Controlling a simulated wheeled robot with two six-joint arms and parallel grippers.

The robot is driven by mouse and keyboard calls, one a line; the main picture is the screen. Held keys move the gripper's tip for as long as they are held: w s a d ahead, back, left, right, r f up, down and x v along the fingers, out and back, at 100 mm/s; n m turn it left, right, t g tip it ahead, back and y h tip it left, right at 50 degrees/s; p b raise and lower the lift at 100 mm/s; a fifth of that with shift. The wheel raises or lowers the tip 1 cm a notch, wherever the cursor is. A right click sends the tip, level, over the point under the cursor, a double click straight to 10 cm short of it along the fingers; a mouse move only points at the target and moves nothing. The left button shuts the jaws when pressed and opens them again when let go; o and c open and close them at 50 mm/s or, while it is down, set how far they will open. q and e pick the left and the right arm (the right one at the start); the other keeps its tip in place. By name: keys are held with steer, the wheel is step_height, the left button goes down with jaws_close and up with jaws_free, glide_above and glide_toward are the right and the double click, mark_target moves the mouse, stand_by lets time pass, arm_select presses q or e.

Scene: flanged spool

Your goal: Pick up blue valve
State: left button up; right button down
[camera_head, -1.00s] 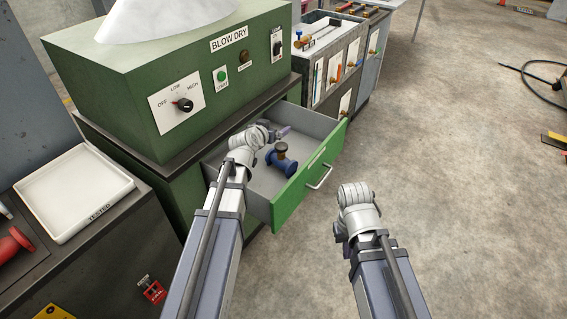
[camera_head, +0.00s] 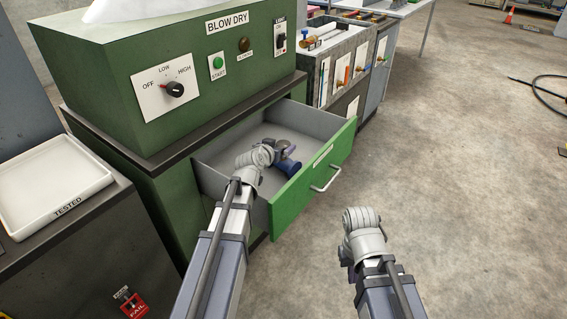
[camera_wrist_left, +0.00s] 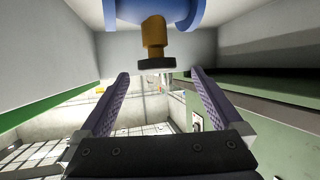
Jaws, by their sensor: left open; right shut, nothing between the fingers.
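The blue valve (camera_head: 288,168) lies in the open green-fronted drawer, partly hidden behind my left gripper in the head view. In the left wrist view, the valve's blue body (camera_wrist_left: 158,10) is at the top edge, with a brass stem and dark knob pointing down between the finger lines. My left gripper (camera_head: 287,150) is inside the drawer at the valve. Its purple fingers (camera_wrist_left: 158,74) are open, one on each side of the knob, with clear gaps. My right gripper (camera_head: 362,222) is outside the drawer to the right; its fingertips are mostly hidden, and it holds nothing.
The drawer (camera_head: 312,180) sticks out from the green blow-dry machine (camera_head: 180,70); its walls surround my left gripper. A white tray marked TESTED (camera_head: 62,212) is at left. A bench with fixtures (camera_head: 345,50) stands behind. Open floor (camera_head: 470,170) lies at right.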

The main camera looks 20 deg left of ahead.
mark_target(286, 143)
arm_select(q)
steer(key=shift+x, duration=1.1)
steer(key=b+x, duration=0.1)
steer(key=x, duration=0.1)
steer(key=b+x, duration=0.2)
steer(key=shift+d+f, duration=0.1)
steer(key=shift+f, duration=0.35)
steer(key=shift+w+f, duration=0.1)
steer(key=shift+w, duration=0.3)
steer(key=shift+c, duration=0.2)
steer(key=shift+s, duration=0.1)
jaws_close()
